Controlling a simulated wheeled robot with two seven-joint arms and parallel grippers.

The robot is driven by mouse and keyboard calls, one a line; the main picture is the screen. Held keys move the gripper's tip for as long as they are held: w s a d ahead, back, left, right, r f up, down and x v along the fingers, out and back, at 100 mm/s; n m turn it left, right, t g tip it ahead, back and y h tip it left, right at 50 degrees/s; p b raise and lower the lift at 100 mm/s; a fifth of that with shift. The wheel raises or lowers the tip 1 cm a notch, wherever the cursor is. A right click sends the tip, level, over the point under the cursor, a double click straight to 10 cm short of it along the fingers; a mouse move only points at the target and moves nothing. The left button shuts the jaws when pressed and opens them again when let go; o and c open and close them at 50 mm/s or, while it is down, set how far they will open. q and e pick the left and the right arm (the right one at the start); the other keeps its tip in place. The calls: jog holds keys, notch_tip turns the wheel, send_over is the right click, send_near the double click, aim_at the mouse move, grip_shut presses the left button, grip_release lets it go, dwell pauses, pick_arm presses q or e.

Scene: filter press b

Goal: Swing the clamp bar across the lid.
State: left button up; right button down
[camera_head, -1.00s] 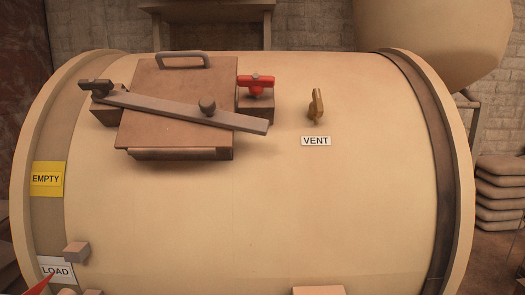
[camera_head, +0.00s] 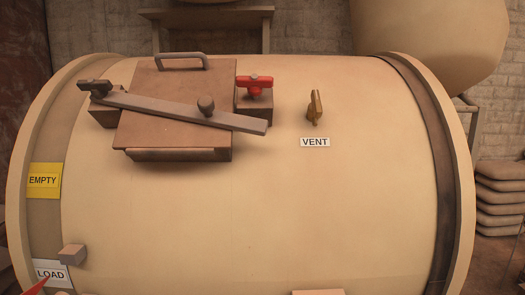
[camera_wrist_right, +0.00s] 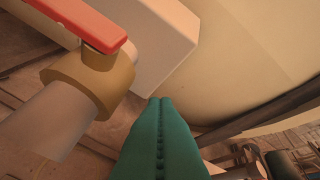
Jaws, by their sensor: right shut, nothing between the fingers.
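The lid (camera_head: 170,85) is a brown hatch with a grey loop handle at its top, on the cream drum (camera_head: 300,210). The grey clamp bar (camera_head: 165,107) lies diagonally over the lid, from a dark knob on the left block down to a free right end. That end shows just below the right block (camera_head: 253,103), which carries a red knob (camera_head: 255,84). A round dark knob (camera_head: 206,104) stands on the bar. My right gripper (camera_wrist_right: 160,101), with green fingers, is shut and empty in the right wrist view, away from the bar. My left gripper is out of view.
A brass vent valve (camera_head: 315,106) stands right of the lid above the VENT label. A pipe fitting with a red lever (camera_wrist_right: 85,20) and a pale block (camera_wrist_right: 155,40) are close to my right gripper. EMPTY and LOAD labels mark the drum's left rim.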

jog(key=w+a+r+n+t+y, duration=0.2)
jog(key=w+a+r+n+t, duration=0.15)
jog(key=r, duration=0.55)
jog(key=w+a+r+n+t+y, duration=0.2)
jog(key=w+r+n+t, duration=0.3)
jog(key=r, duration=0.5)
jog(key=a+r+n+g+y, duration=0.2)
jog(key=a+r+n+y, duration=0.95)
jog(key=n, duration=0.65)
jog(key=w+r+y+p, duration=0.1)
jog(key=w+r+p, duration=0.1)
jog(key=r, duration=0.1)
jog(key=w+a+r+y+p, duration=0.1)
jog(key=w+r+p, duration=0.1)
jog(key=w+r, duration=0.1)
jog(key=w+a+r+y+p, duration=0.1)
jog(key=w+r+p, duration=0.1)
jog(key=r, duration=0.2)
jog(key=shift+w+a+m, duration=0.1)
jog(key=shift+w+m, duration=0.05)
jog(key=shift+m, duration=0.1)
